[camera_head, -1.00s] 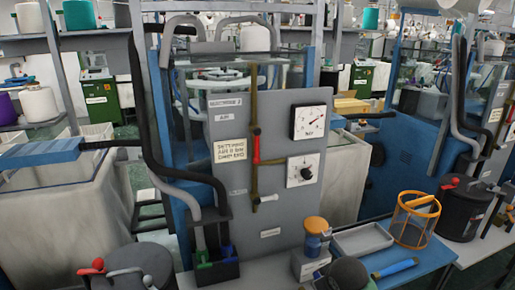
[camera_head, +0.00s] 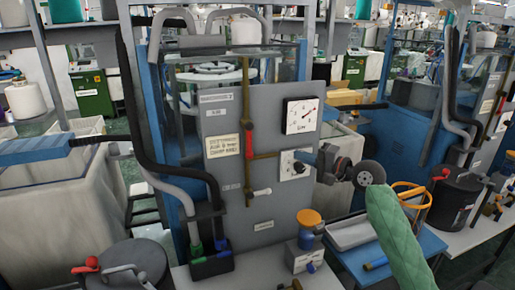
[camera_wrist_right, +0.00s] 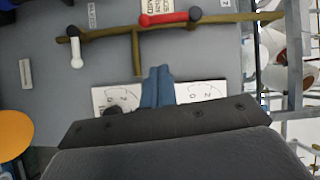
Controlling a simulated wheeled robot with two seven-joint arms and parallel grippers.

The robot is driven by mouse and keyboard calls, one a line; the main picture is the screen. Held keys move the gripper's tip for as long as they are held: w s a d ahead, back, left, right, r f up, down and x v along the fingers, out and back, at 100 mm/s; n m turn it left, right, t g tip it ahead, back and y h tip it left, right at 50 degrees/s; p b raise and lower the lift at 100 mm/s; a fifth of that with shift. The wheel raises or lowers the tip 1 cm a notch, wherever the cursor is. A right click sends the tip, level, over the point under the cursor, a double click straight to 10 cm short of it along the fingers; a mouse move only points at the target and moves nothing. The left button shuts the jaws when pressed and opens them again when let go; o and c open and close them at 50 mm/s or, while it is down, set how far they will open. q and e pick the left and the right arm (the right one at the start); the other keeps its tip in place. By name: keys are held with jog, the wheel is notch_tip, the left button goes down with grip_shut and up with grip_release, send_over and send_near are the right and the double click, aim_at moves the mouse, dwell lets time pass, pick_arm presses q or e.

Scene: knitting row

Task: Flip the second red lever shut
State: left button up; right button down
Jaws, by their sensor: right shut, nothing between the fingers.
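A grey panel (camera_head: 271,110) carries a brass pipe (camera_head: 246,90) with a red lever (camera_head: 249,140) lying along its upright run. In the right wrist view the red lever (camera_wrist_right: 168,18) lies along the pipe at the top. A white-handled lever (camera_head: 262,192) sticks out sideways from the lower pipe. Other red levers show at the lower left (camera_head: 90,264) and far right (camera_head: 440,174); I cannot tell which is the second. My right gripper (camera_head: 308,158) is shut and empty in front of the lower dial, right of the panel's red lever and apart from it. My left gripper is out of view.
A gauge (camera_head: 302,116) and a partly hidden lower dial (camera_head: 291,164) sit on the panel. An orange-topped blue jar (camera_head: 309,220) stands below.

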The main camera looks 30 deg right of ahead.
aim_at(249, 141)
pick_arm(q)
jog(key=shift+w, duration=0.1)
pick_arm(e)
jog(key=shift+r+m, duration=0.15)
jog(key=shift+m, duration=0.55)
jog(key=shift+w, duration=0.1)
